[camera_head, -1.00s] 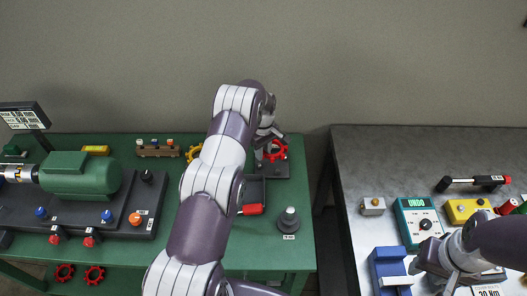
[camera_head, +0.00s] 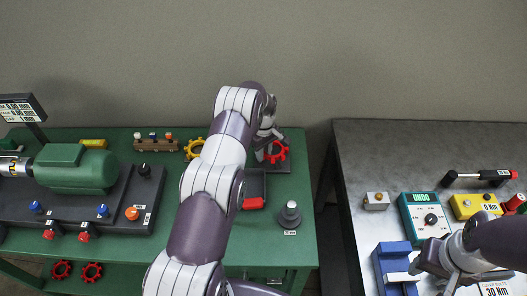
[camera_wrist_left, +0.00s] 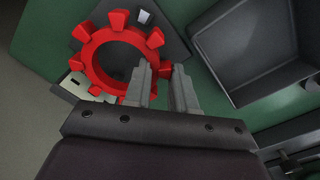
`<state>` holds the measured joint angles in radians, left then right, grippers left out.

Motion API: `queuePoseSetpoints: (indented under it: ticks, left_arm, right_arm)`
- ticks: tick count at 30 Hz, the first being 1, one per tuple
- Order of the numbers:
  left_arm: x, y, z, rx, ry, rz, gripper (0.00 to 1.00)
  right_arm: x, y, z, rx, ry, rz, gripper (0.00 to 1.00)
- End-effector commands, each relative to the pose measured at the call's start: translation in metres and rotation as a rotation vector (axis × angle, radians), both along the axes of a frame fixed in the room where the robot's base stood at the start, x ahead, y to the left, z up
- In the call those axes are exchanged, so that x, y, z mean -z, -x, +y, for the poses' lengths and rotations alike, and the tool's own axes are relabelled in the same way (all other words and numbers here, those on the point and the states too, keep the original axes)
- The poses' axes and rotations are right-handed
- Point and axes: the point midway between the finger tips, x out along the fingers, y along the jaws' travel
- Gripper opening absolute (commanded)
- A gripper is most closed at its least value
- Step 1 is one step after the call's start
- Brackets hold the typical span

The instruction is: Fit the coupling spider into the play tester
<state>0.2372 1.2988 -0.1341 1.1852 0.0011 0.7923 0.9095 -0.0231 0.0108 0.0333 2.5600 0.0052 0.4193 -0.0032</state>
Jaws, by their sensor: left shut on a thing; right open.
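The red toothed ring, the coupling spider (camera_head: 283,152), is at the back right of the green table. My left gripper (camera_head: 268,140) is shut on the spider's rim. I cannot tell whether the spider touches the plate. My right gripper (camera_head: 432,268) is open over the grey table by a blue block.
A dark tray (camera_head: 256,185) with a red block is in front of the plate. A yellow ring (camera_head: 194,149) lies left, partly behind my arm. A grey post (camera_head: 290,214) stands at the front right. A green motor (camera_head: 75,168) is at left. The grey table (camera_head: 400,150) is clear at the back.

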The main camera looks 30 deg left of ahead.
Motion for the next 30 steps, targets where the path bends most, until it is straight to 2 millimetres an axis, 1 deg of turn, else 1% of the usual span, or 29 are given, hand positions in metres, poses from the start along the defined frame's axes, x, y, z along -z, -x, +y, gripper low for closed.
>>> queuePoseSetpoints:
  ticks: [4,15,24,30]
  left_arm:
    - [0.0025,-0.0001,0.0,-0.014,0.0,-0.002,0.0]
    - [0.0015,-0.0001,0.0,-0.016,0.0,-0.002,0.0]
    - [0.0085,0.0001,0.0,-0.023,0.0,-0.002,0.0]
    - [0.0074,0.0001,0.0,-0.024,0.0,-0.002,0.0]
  right_arm:
    - [0.0048,0.0,0.0,0.0,0.0,0.0,0.43]
    - [0.0039,0.0,0.0,0.0,0.0,0.0,0.43]
    - [0.0121,0.0001,0.0,0.0,0.0,0.0,0.43]
    - [0.0111,0.0,0.0,0.0,0.0,0.0,0.43]
